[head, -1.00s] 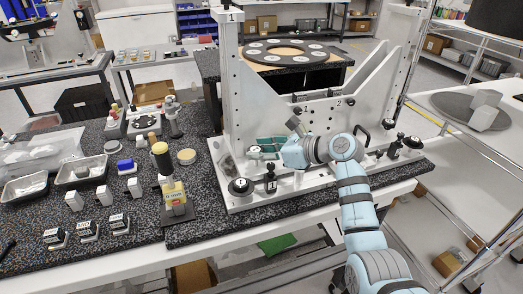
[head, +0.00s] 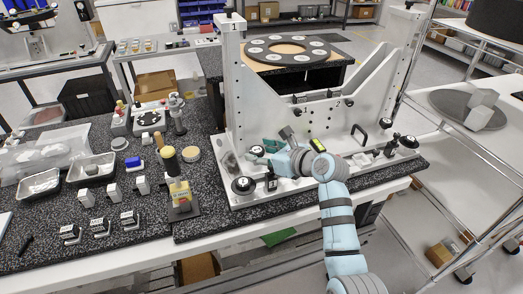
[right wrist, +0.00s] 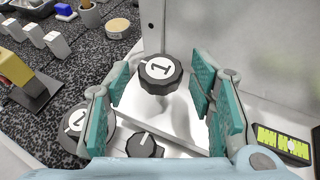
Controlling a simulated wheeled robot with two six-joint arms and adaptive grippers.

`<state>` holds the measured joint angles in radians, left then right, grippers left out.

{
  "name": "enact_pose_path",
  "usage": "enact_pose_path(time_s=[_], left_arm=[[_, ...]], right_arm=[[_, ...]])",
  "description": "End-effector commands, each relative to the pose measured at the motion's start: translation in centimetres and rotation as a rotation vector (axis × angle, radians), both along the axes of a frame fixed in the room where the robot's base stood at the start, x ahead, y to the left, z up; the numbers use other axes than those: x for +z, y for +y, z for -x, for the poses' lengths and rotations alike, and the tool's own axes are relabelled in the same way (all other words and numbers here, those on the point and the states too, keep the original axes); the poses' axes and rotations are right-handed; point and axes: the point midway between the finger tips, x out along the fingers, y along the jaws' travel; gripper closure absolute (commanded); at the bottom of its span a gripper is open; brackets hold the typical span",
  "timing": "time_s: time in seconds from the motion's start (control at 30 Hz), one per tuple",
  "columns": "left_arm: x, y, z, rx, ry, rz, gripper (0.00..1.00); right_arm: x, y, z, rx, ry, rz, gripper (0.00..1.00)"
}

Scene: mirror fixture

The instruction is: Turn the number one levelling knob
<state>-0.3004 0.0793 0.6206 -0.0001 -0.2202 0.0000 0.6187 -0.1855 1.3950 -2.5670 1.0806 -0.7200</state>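A black round knob with a white top marked 1 (right wrist: 160,72) stands on the white fixture base (right wrist: 185,125) in the right wrist view. In the head view a dark knob (head: 257,151) shows just left of my right gripper (head: 272,152). In the right wrist view my right gripper (right wrist: 163,92) is open, its teal pads on either side of the numbered knob, with gaps visible. Whether the pads are at the knob's height is unclear. My left gripper is not in view.
A larger black dial with a white top (right wrist: 75,122) and a small black pointer knob (right wrist: 143,145) are close to the fingers. A yellow-green level vial (right wrist: 285,146) lies right. The fixture's upright marked 1 (head: 231,70) rises behind. A yellow-labelled block (head: 181,196) stands left.

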Motion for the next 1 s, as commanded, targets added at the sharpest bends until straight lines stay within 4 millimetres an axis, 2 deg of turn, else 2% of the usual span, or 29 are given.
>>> enact_pose_path(time_s=[0.37, 0.47, 0.7, 0.8, 1.0], left_arm=[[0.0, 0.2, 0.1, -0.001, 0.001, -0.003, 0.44], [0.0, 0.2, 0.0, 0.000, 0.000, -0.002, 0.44], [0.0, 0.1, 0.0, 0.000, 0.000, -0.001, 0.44], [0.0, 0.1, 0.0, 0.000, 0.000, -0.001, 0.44], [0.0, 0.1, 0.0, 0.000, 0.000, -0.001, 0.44]], right_arm=[[0.3, -0.4, 0.3, -0.001, -0.002, 0.000, 0.44], [0.9, -1.5, 1.5, -0.001, -0.004, 0.001, 0.44], [3.4, -5.7, 6.1, -0.002, -0.005, 0.004, 0.44], [4.2, -6.9, 7.4, -0.001, -0.003, 0.004, 0.44], [4.6, -7.5, 8.3, 0.000, -0.001, 0.001, 0.44]])
